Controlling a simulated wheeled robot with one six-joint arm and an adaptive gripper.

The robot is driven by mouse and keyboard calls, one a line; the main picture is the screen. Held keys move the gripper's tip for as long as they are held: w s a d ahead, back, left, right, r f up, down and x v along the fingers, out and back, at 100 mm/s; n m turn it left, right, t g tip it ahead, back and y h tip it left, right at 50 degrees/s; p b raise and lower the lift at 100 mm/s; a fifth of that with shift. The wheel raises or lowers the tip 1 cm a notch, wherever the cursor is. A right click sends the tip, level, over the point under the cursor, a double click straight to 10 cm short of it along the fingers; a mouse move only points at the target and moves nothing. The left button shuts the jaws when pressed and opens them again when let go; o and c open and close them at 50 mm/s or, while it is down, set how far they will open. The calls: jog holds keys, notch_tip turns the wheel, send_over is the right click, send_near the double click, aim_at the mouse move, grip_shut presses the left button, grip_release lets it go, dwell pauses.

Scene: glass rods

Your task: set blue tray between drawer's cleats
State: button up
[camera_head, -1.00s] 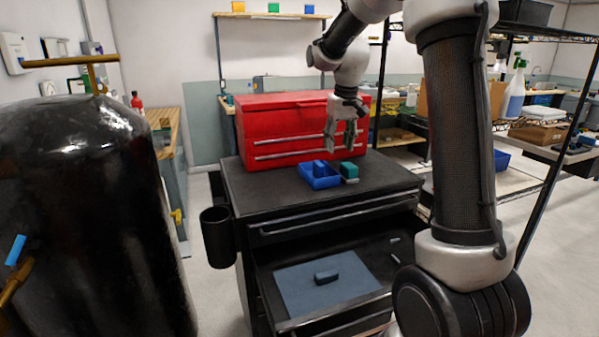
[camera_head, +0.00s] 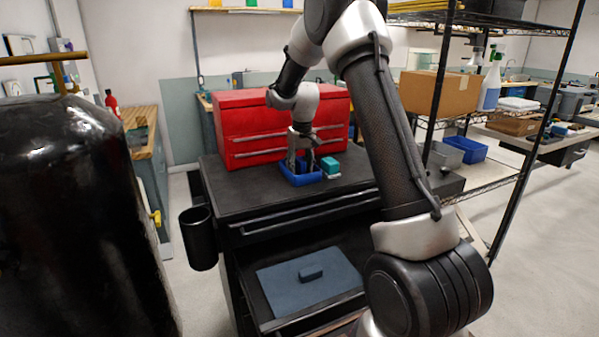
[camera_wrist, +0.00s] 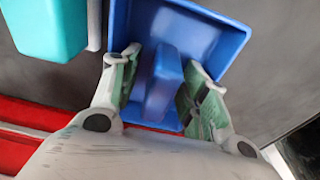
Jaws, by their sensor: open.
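The blue tray (camera_head: 300,179) stands on the black cabinet top, in front of the red tool chest. In the wrist view the blue tray (camera_wrist: 215,38) has a raised blue block-like handle (camera_wrist: 160,82) inside it. My gripper (camera_head: 302,166) is lowered over the tray, and in the wrist view its open fingers (camera_wrist: 160,85) stand on either side of the handle with gaps showing. The drawer (camera_head: 345,245) below is pulled open. It holds a grey-blue mat (camera_head: 285,285) with a small dark block (camera_head: 311,273) on it. I cannot make out the cleats clearly.
A teal block (camera_head: 330,166) stands right beside the tray. The red tool chest (camera_head: 245,125) is close behind. A black cup (camera_head: 201,238) hangs on the cabinet's left side, and a large black tank (camera_head: 75,210) stands at the left.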

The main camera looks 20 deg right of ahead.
grip_shut()
jog(key=shift+r, duration=0.1)
